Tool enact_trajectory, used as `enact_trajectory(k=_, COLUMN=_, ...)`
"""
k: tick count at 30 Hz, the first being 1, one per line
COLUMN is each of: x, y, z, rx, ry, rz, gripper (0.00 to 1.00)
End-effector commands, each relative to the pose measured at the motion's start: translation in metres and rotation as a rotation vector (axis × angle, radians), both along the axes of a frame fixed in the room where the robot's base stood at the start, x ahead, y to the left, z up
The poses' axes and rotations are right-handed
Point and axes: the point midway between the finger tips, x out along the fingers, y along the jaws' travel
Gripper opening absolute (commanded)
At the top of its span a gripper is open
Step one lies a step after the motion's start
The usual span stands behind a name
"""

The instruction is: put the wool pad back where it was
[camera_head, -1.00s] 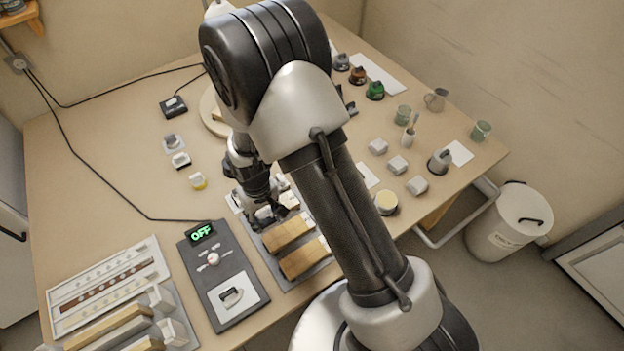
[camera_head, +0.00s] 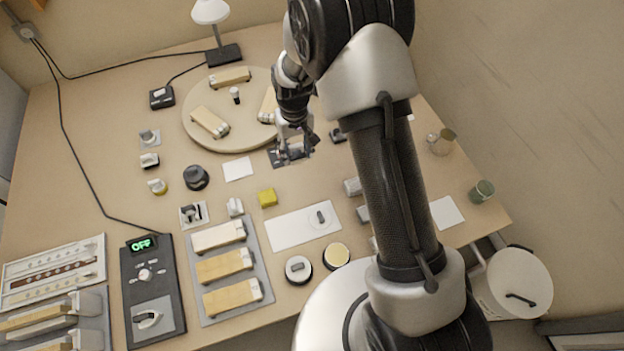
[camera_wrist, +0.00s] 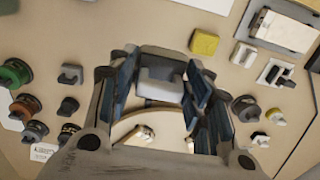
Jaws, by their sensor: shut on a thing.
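My gripper (camera_head: 292,148) is near the front right edge of the round board, above the table. In the wrist view my gripper (camera_wrist: 162,72) has its fingers on either side of a pale grey-white block, which I take as the wool pad (camera_wrist: 160,88). A darker grey flat part shows at its far side. In the head view the held block is mostly hidden by the fingers. I cannot tell whether it touches the table. The place it came from is not marked clearly in these frames.
The round board (camera_head: 190,128) carries wooden-topped blocks. A grey tray (camera_head: 258,310) holds three blocks, left of a white sheet (camera_head: 285,238). A yellow block (camera_head: 267,198) and a white square (camera_head: 238,169) lie near. A control panel (camera_head: 145,275) reads OFF.

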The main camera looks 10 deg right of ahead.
Motion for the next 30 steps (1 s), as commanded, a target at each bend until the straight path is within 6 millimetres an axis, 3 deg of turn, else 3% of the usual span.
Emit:
enact_trajectory(k=5, x=-0.002, y=0.0, z=-0.036, rx=-0.002, ry=0.008, rz=0.0, gripper=0.2)
enact_trajectory(k=15, x=-0.001, y=0.0, z=-0.126, rx=-0.001, ry=0.004, rz=-0.001, gripper=0.2)
enact_trajectory(k=30, x=-0.001, y=0.0, z=-0.184, rx=-0.001, ry=0.003, rz=-0.001, gripper=0.2)
